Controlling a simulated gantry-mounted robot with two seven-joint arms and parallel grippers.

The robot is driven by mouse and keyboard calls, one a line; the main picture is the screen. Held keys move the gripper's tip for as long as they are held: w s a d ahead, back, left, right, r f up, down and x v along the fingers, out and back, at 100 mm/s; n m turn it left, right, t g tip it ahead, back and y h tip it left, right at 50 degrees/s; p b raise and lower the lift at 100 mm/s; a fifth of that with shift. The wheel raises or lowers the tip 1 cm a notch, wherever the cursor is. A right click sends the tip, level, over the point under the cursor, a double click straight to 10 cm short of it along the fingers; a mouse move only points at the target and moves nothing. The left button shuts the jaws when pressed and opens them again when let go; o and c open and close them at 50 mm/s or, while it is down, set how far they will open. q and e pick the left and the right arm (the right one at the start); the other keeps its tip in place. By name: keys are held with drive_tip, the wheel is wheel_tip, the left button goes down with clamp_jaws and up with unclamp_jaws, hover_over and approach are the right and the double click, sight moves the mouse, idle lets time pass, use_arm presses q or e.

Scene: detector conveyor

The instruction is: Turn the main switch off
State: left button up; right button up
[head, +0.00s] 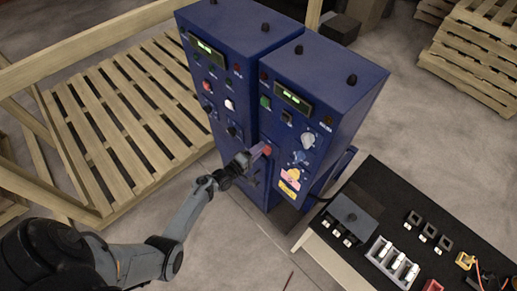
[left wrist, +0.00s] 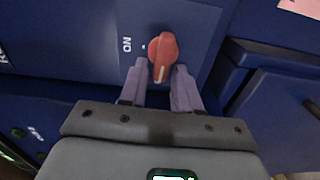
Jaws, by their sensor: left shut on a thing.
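The main switch is a red rotary knob (head: 267,150) on the front of the right-hand blue cabinet (head: 335,95). In the left wrist view the red knob (left wrist: 163,45) shows a white pointer mark on its end nearest my gripper. My left gripper (head: 260,152) is at the knob. In the left wrist view its two pale purple fingers (left wrist: 160,68) lie on either side of the knob's lower end and are shut on it. My right gripper is not in view.
A second blue cabinet (head: 220,20) stands to the left. A black-topped table (head: 440,200) with small parts is at the right. Wooden pallets (head: 130,110) and a wooden rail lie on the left, with more pallets (head: 475,50) at upper right. The floor at front centre is mostly clear.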

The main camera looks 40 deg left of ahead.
use_arm(q)
drive_tip(key=shift+f+n, duration=0.1)
drive_tip(key=shift+n, duration=0.2)
drive_tip(key=o, duration=0.7)
drive_tip(key=shift+o, duration=0.2)
drive_tip(key=shift+s, duration=0.1)
drive_tip(key=s, duration=1)
drive_tip(key=shift+s+a, duration=0.3)
drive_tip(key=shift+a, duration=0.05)
